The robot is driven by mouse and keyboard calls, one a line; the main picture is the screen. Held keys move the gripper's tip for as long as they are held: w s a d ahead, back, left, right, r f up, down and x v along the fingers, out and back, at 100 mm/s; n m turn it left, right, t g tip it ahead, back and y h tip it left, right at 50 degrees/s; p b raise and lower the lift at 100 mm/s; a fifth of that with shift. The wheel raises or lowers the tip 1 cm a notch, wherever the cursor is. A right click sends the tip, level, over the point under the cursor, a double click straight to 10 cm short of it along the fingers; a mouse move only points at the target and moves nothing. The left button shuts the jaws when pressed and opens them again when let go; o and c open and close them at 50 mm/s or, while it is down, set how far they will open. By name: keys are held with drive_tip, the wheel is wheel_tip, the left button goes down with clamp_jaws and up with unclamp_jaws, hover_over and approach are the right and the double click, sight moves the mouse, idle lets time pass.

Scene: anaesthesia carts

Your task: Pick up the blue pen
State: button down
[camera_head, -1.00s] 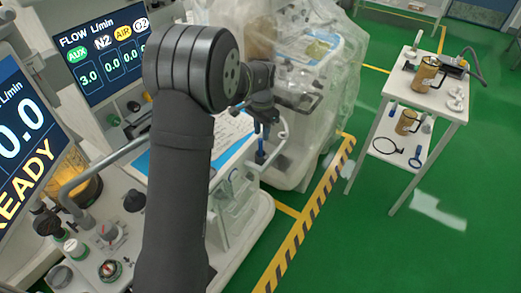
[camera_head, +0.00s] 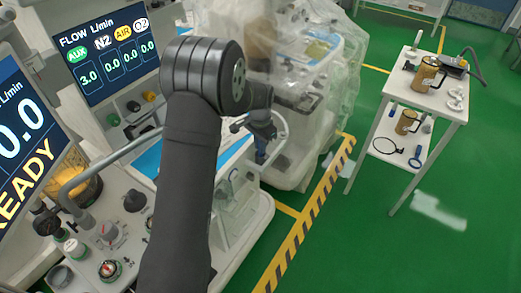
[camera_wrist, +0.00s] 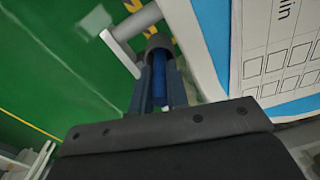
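The blue pen (camera_wrist: 160,78) stands between the two fingers of my gripper (camera_wrist: 160,80) in the wrist view. The fingers lie close along both sides of it; whether they press on it I cannot tell. A grey cup-like holder (camera_wrist: 160,42) is just beyond the fingertips, at the pen's far end. In the head view my gripper (camera_head: 262,136) points down beside the white cart's edge, and the pen is mostly hidden by the fingers there.
A white and blue printed sheet (camera_wrist: 275,50) lies on the cart top beside my gripper. A curved white rail (camera_head: 283,130) is close to its right. A plastic-covered machine (camera_head: 300,80) stands behind. A white trolley (camera_head: 440,105) stands apart at right on green floor.

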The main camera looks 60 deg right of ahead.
drive_tip(key=shift+r, duration=0.1)
drive_tip(key=shift+r, duration=0.55)
drive_tip(key=s+a+r, duration=0.2)
drive_tip(key=s+r, duration=0.7)
drive_tip(key=s, duration=0.2)
drive_tip(key=w+d+r+t+h, duration=0.1)
drive_tip(key=w+r+t, duration=0.15)
drive_tip(key=w, duration=0.55)
drive_tip(key=w+d+r+t+h, duration=0.1)
drive_tip(key=w+r+t+h, duration=0.15)
drive_tip(key=w, duration=0.55)
drive_tip(key=shift+y, duration=0.45)
drive_tip(key=shift+w+d+f, duration=0.1)
drive_tip(key=shift+f, duration=1.25)
drive_tip(key=shift+d+f, duration=0.1)
drive_tip(key=shift+f, duration=1.25)
drive_tip(key=shift+f, duration=0.6)
drive_tip(key=shift+d, duration=0.3)
drive_tip(key=shift+d, duration=0.15)
